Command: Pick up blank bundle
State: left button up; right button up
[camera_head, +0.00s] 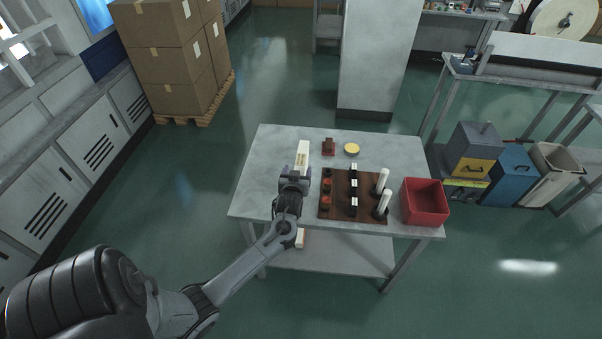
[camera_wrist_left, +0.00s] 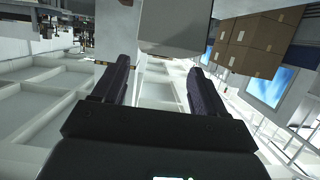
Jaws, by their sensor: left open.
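A narrow white block with dark yellowish marks (camera_head: 302,155), which looks like the blank bundle, is at the left part of the grey table (camera_head: 262,148). My left gripper (camera_head: 295,175) is open at the near end of this block, over the table. Part of the block's near end is hidden by the gripper, and I cannot tell whether they touch. In the left wrist view, the two dark fingers of the left gripper (camera_wrist_left: 157,78) stand apart, with pale surfaces showing between them. My right gripper does not show.
A brown board (camera_head: 340,208) with red and black pieces and white cylinders (camera_head: 383,181) stands right of the gripper. A red bin (camera_head: 424,202) is at the table's right edge. A small red-brown item (camera_head: 328,147) and a yellow disc (camera_head: 351,149) lie behind the board.

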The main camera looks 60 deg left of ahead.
aim_at(300, 162)
pick_arm(q)
jog(key=shift+b+x, duration=0.6)
jog(key=shift+x, duration=2.55)
jog(key=shift+d, duration=0.1)
grip_shut()
jog(key=shift+r, duration=0.1)
